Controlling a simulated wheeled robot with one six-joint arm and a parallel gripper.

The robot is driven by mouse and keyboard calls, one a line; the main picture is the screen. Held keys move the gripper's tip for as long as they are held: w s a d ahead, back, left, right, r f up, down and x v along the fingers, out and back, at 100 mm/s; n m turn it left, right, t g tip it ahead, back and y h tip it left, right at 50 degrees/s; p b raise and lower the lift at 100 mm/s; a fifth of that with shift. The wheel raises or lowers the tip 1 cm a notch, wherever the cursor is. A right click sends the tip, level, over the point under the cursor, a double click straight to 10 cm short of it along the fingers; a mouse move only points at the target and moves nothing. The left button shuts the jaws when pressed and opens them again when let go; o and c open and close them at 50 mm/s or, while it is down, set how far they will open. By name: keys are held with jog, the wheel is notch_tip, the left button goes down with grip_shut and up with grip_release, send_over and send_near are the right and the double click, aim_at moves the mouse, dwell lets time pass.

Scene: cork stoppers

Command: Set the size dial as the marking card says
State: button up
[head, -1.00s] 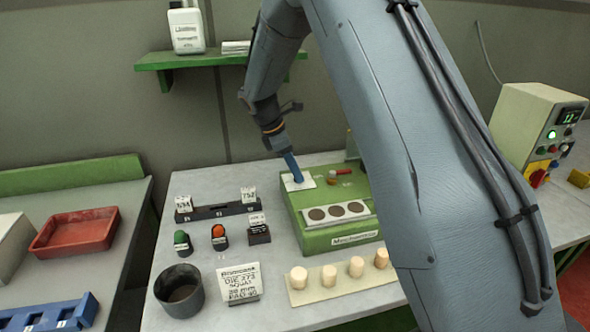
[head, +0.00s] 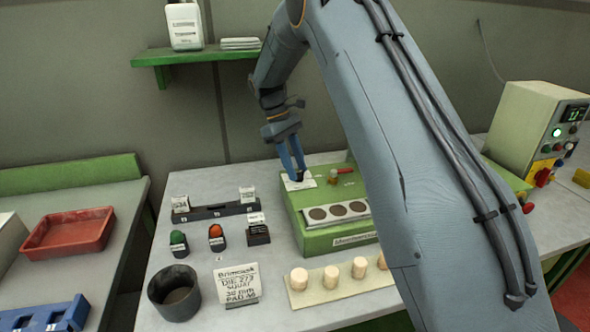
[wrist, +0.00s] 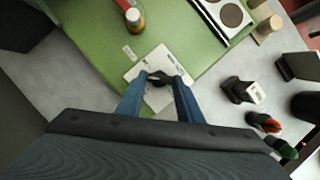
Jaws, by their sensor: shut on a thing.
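The size dial is a small black knob (wrist: 160,77) on a white plate (wrist: 160,66) on top of the green machine (head: 340,242). In the head view the white plate (head: 299,182) is at the machine's back left. My gripper (head: 297,176) reaches down to the plate with two blue fingers. In the wrist view my gripper (wrist: 159,80) is shut on the knob, one finger each side. The plate's marks are too small to read.
A red-topped lever (head: 340,172) is right of the plate. Several corks (head: 329,277) stand on a board in front of the machine. A dark cup (head: 175,293), green (head: 178,240) and orange (head: 216,235) stamps and a black rack (head: 214,211) are to the left.

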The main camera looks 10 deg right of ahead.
jog(key=m, duration=0.1)
jog(key=m+y, duration=0.1)
jog(key=m, duration=0.1)
jog(key=m+b, duration=0.1)
jog(key=shift+w+d+m+g+y, duration=0.2)
jog(key=shift+d+m+g+y, duration=0.1)
jog(key=shift+g, duration=0.1)
jog(key=shift+d+r+m+y, duration=0.1)
jog(key=shift+m+y, duration=0.6)
jog(key=shift+m, duration=1.1)
jog(key=o, duration=1.1)
